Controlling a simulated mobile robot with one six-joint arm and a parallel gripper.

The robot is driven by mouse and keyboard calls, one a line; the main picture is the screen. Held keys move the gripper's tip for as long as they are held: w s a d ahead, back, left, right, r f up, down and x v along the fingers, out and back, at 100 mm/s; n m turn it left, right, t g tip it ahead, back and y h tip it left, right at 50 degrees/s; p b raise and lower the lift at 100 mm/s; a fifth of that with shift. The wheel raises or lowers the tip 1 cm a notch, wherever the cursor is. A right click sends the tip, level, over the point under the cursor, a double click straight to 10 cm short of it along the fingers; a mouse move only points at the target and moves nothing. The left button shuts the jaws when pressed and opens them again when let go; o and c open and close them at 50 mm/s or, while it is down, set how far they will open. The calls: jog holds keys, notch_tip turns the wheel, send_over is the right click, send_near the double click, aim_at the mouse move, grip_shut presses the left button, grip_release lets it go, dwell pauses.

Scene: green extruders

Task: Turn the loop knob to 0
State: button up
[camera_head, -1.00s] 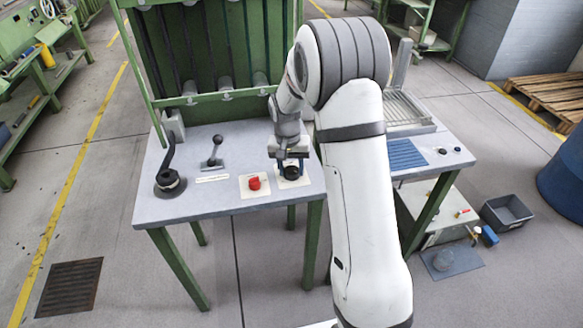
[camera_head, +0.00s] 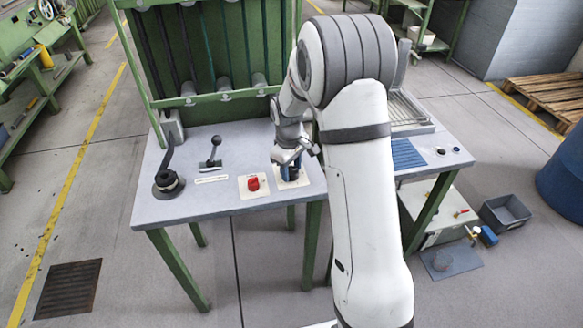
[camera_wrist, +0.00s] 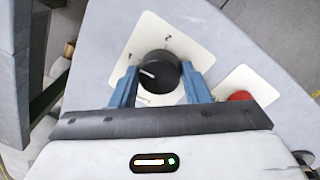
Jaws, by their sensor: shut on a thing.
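The loop knob is a round black knob (camera_wrist: 158,71) with a white pointer line, on a white plate (camera_wrist: 191,48) with small marks around it. In the wrist view the pointer points left and slightly up; I cannot read the marks for certain. My gripper (camera_wrist: 160,84) has its two blue fingers on opposite sides of the knob, shut on it. In the head view my gripper (camera_head: 290,168) is over the white plate (camera_head: 304,180) at the table's front, and it largely hides the knob there.
A red button (camera_head: 253,183) on its own white plate sits just left of the knob. A small lever (camera_head: 214,152) and a large black lever (camera_head: 169,180) stand further left on the grey table. A green frame (camera_head: 215,97) rises behind.

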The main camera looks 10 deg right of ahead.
jog(key=n, duration=0.4)
jog(key=shift+w+d+n, duration=0.1)
jog(key=shift+n, duration=0.2)
jog(key=n, duration=0.4)
jog(key=shift+n+y, duration=0.3)
jog(key=n+b, duration=0.1)
jog(key=n, duration=0.3)
jog(key=shift+w+d, duration=0.1)
jog(key=shift+n+b, duration=0.35)
jog(key=shift+n, duration=1.85)
jog(key=o, duration=1)
jog(key=shift+r, duration=0.1)
